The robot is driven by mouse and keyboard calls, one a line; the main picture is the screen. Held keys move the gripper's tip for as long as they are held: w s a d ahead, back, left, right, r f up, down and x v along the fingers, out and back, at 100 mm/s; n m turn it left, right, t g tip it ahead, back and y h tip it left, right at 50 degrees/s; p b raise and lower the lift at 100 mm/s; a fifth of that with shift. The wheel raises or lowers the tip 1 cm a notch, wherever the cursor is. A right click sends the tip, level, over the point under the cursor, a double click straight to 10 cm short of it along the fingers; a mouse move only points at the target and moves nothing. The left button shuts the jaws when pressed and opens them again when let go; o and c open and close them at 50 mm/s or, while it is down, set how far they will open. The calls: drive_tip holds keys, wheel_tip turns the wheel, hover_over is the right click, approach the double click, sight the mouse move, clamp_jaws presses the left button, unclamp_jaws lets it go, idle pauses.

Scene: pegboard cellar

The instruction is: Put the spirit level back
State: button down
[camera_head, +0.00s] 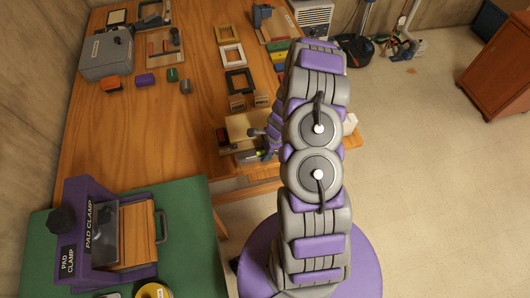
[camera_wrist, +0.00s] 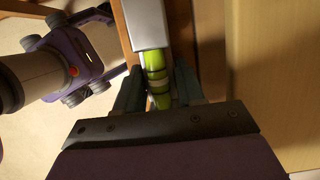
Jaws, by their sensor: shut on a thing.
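My gripper (camera_wrist: 158,88) is shut on the spirit level, a pale grey bar (camera_wrist: 146,22) with a bright green and yellow vial section between the dark fingers. In the wrist view the bar runs up out of the frame, and its lower end is hidden by my gripper. In the head view my gripper (camera_head: 268,146) is at the front right edge of the wooden bench, partly behind my arm. A small yellow-green patch of the level (camera_head: 257,154) shows beside it. I cannot tell whether the level touches anything below.
A pale wooden block (camera_head: 246,125) stands right by my gripper. Small frames (camera_head: 231,56) and wooden blocks lie farther back on the wooden bench (camera_head: 150,125). A purple pad clamp (camera_head: 70,225) stands on the green mat (camera_head: 195,240) at front left. Open floor (camera_head: 430,160) lies to the right.

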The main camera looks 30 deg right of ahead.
drive_tip(key=c, duration=0.7)
unclamp_jaws()
drive_tip(key=p+v, duration=0.3)
drive_tip(key=v, duration=0.9)
drive_tip(key=s+a+r+n+g, duration=0.1)
drive_tip(key=s+a+r+n, duration=0.1)
drive_tip(key=a+r+n, duration=0.6)
drive_tip(key=s+a+r+n, duration=0.25)
drive_tip(key=a+r, duration=0.25)
drive_tip(key=r, duration=0.6)
drive_tip(key=s+a+r+n+h, duration=0.1)
drive_tip(key=s+r+n, duration=0.2)
drive_tip(key=s, duration=0.4)
drive_tip(key=s+a+r+n+g+h, duration=0.1)
drive_tip(key=s+r+n, duration=0.3)
drive_tip(key=s, duration=0.4)
drive_tip(key=s+a+r+n+h, duration=0.1)
drive_tip(key=s+a+r+n, duration=0.2)
drive_tip(key=s+r, duration=0.3)
drive_tip(key=shift+s+n+g, duration=0.4)
drive_tip(key=shift+s+n, duration=0.05)
drive_tip(key=shift+s, duration=0.25)
